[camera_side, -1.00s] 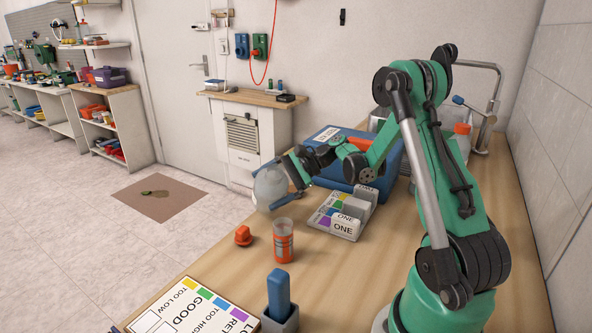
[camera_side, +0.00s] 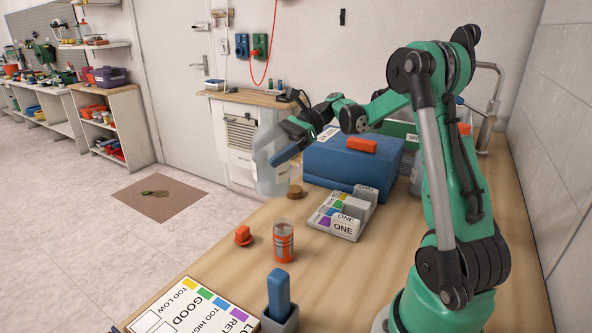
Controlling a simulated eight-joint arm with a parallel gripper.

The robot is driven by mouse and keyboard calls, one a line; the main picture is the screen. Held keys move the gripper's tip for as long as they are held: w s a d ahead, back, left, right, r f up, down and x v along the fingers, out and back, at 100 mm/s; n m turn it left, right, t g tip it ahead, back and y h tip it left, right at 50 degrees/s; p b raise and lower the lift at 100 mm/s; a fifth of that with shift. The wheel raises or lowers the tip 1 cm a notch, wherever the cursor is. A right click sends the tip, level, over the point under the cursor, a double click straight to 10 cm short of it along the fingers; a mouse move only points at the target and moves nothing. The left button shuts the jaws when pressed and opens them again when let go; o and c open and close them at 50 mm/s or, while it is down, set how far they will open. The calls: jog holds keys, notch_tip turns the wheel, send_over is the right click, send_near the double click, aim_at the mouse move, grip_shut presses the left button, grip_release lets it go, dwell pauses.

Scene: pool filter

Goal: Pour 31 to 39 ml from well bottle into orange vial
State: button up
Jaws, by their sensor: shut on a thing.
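My gripper (camera_side: 288,150) is shut on a clear, pale bottle (camera_side: 270,172), which seems to be the well bottle. I hold it near upright, with a slight tilt, above the table's far left edge. It is up and behind the orange vial and apart from it. The orange vial (camera_side: 284,243) stands upright and open on the table, with an orange band and a clear rim. How much liquid is in the bottle or the vial is too small to tell. An orange cap (camera_side: 243,236) lies on the table left of the vial.
A brown round cap (camera_side: 295,192) lies near the bottle. A blue case (camera_side: 345,165) with an orange handle stands behind. A white labelled rack (camera_side: 340,220) is right of the vial. A blue block in a grey holder (camera_side: 280,315) and a colour chart (camera_side: 190,312) are in front.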

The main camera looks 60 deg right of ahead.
jog(key=w+d+r, duration=0.4)
jog(key=shift+w, duration=0.15)
dwell(0.4)
jog(key=a+r+m+t+h, duration=0.3)
jog(key=a+m+h, duration=0.1)
jog(key=a, duration=0.4)
jog(key=a+r+m+t+h, duration=0.3)
jog(key=a+m+h, duration=0.1)
jog(key=a, duration=0.5)
jog(key=shift+a+m+t, duration=0.2)
jog(key=shift+m+t, duration=0.2)
jog(key=shift+m, duration=0.1)
